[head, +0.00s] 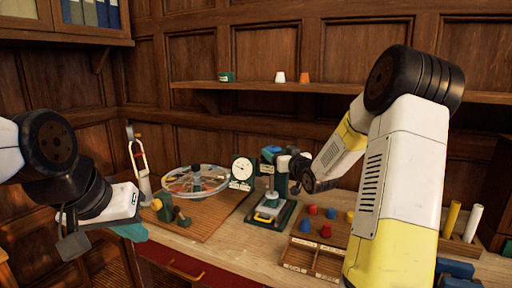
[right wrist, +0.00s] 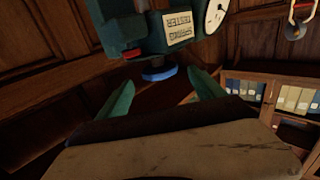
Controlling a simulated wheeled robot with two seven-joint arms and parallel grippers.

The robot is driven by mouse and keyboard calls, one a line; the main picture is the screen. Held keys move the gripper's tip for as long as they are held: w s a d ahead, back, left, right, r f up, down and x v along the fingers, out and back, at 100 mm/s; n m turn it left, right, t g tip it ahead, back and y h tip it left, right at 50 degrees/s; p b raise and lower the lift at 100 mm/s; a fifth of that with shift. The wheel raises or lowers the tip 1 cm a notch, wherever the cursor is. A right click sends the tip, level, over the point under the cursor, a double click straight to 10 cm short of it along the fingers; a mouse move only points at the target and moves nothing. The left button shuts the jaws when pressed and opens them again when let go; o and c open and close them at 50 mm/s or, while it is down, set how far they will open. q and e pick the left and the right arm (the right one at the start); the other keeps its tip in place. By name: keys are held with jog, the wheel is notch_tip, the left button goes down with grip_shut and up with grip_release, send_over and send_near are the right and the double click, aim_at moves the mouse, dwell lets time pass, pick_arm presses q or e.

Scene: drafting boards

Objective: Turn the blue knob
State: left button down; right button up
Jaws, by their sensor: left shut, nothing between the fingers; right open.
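The blue knob (right wrist: 160,74) shows in the right wrist view as a small round blue disc on the green spring tester (right wrist: 150,35), whose label appears upside down. In the head view the tester (head: 282,182) stands on the bench, partly hidden by my right arm; a bit of blue shows at its top. My right gripper (right wrist: 161,80) is open, its two teal fingers on either side of the knob in the picture. I cannot tell whether they touch it. My left gripper (head: 131,232) is shut and empty at the bench's left front edge.
A spoked wheel (head: 195,180) on a wooden board and a white dial gauge (head: 242,170) stand left of the tester. A wooden tray (head: 300,256) with coloured pieces lies in front of it. A wall shelf (head: 340,91) runs behind.

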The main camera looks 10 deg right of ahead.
aim_at(270, 146)
jog(key=w, duration=0.2)
jog(key=w+a, duration=0.1)
jog(key=w, duration=0.4)
jog(key=shift+w+a, duration=0.3)
jog(key=shift+w, duration=0.05)
jog(key=c, duration=1.4)
jog(key=shift+o, duration=0.2)
jog(key=shift+m+h, duration=0.3)
jog(key=shift+h, duration=0.1)
